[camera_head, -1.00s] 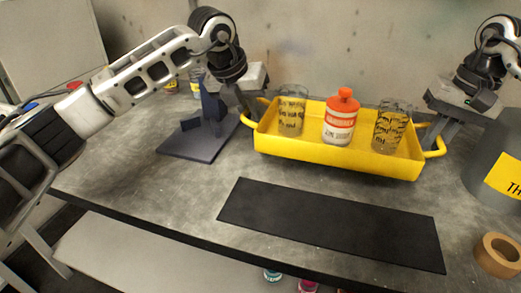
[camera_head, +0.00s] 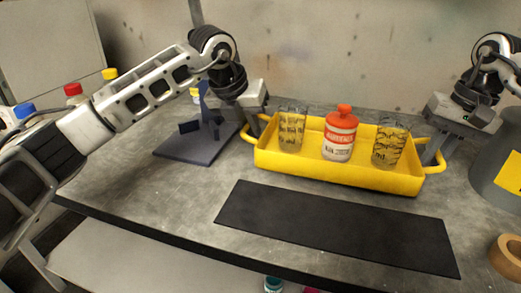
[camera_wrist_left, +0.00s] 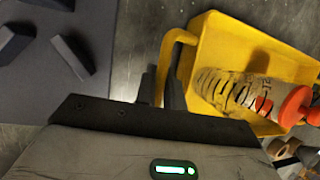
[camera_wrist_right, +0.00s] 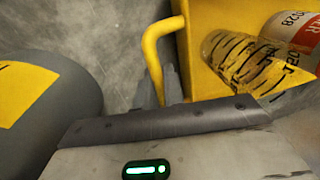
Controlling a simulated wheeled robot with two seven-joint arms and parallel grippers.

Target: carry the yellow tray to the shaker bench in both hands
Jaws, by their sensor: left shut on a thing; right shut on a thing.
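The yellow tray (camera_head: 330,178) is over the grey bench, behind a black mat. It carries two clear cups with dark markings, a left cup (camera_head: 291,131) and a right cup (camera_head: 388,147), with a white bottle with orange cap (camera_head: 339,137) between them; all look upright. My left gripper (camera_head: 256,127) is shut on the tray's left handle, also seen in the left wrist view (camera_wrist_left: 160,88). My right gripper (camera_head: 436,150) is shut on the right handle, also seen in the right wrist view (camera_wrist_right: 160,88). I cannot tell whether the tray's underside touches the bench.
The black mat (camera_head: 335,228) lies flat in front of the tray. A dark stand (camera_head: 195,145) is left of it. A grey drum (camera_head: 492,165) with a yellow label and a tape roll (camera_head: 508,258) are at the right. Several capped bottles are at the far left.

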